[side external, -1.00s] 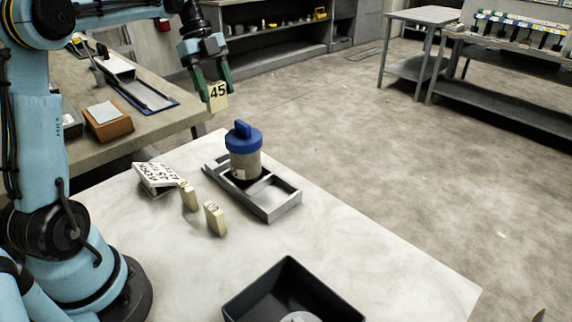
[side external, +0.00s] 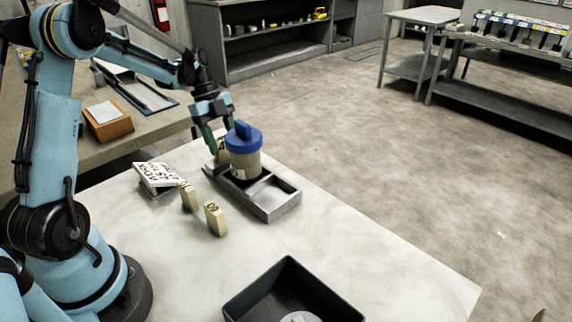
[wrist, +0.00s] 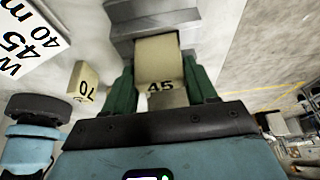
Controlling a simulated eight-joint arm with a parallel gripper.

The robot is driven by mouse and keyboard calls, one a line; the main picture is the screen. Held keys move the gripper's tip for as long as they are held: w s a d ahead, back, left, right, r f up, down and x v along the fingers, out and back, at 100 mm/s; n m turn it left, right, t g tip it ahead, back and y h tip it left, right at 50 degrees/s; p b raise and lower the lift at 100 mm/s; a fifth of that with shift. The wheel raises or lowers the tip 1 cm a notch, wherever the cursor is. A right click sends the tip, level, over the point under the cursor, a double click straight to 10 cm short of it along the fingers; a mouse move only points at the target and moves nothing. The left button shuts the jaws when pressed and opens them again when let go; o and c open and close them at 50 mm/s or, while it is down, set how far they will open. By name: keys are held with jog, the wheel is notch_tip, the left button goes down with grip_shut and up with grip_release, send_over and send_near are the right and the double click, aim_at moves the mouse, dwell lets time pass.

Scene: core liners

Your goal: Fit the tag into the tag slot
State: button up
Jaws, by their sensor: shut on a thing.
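My gripper (side external: 217,138) is shut on a cream tag marked 45 (wrist: 160,64), held between its green fingers. In the side view the tag (side external: 222,148) is low, at the back left end of the grey tray (side external: 284,207), partly hidden by a finger and the blue-lidded jar (side external: 244,152). The jar stands in the tray. In the wrist view the tag's far end reaches grey stepped metal (wrist: 150,20). The slot itself is hidden, so I cannot tell whether the tag is in it.
Two other cream tags (side external: 189,196) (side external: 215,218) stand on the white table; one reads 70 in the wrist view (wrist: 86,82). A white lettered card (side external: 157,175) lies tilted left of the tray. A black bin (side external: 252,293) sits at the front. The table's right is clear.

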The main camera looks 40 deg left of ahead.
jog(key=shift+f, duration=1)
jog(key=shift+f, duration=0.1)
jog(key=o, duration=1)
